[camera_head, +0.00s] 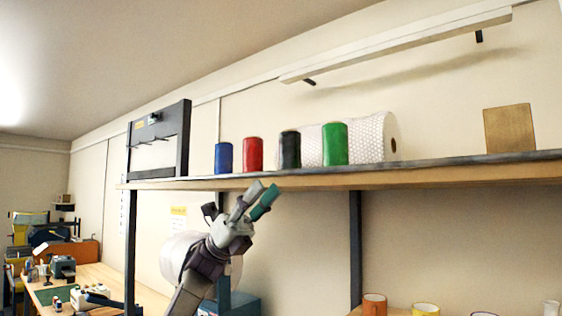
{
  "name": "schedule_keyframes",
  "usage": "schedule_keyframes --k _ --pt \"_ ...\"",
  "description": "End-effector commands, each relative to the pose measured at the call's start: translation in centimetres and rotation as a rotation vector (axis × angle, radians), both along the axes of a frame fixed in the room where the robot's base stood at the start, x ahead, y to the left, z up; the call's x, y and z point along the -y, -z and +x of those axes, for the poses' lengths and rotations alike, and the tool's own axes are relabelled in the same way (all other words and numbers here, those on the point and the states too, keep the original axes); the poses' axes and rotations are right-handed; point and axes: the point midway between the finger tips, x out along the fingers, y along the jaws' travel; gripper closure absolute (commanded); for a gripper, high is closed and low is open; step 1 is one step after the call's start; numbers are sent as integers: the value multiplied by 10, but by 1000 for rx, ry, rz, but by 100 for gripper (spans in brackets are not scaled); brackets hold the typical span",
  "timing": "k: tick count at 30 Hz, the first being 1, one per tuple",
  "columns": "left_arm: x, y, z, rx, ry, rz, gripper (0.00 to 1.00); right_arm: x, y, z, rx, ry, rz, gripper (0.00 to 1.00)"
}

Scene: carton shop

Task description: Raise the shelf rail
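The shelf rail seems to be the thin grey strip (440,162) along the front edge of the wooden shelf (420,178). It lies low, level with the shelf board. My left gripper (266,188) comes up from below and overlaps the shelf's front edge in the picture. One finger is grey, the other green; they are slightly apart with nothing visible between them. I cannot tell whether a fingertip touches the rail. My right gripper is not in view.
On the shelf stand a blue roll (223,157), red roll (252,154), black roll (290,149), green roll (335,143), bubble-wrap roll (372,140), brown box (509,128) and black frame (184,140). A white bar (400,42) hangs above. Mugs (374,304) stand below.

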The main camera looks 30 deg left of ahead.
Motion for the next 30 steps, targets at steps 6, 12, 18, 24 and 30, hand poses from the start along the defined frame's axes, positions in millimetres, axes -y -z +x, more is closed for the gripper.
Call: schedule_keyframes --k 6,12,18,24,30 --pt "29 -32 0 1 2 1 65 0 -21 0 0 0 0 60" --pt "42 -42 1 -1 1 0 65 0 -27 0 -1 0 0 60" --pt "44 -43 1 -1 1 0 65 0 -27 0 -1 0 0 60" --pt "44 -42 1 -1 1 0 76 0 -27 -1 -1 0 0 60" --pt "44 -42 1 -1 1 -1 100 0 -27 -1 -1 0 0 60"
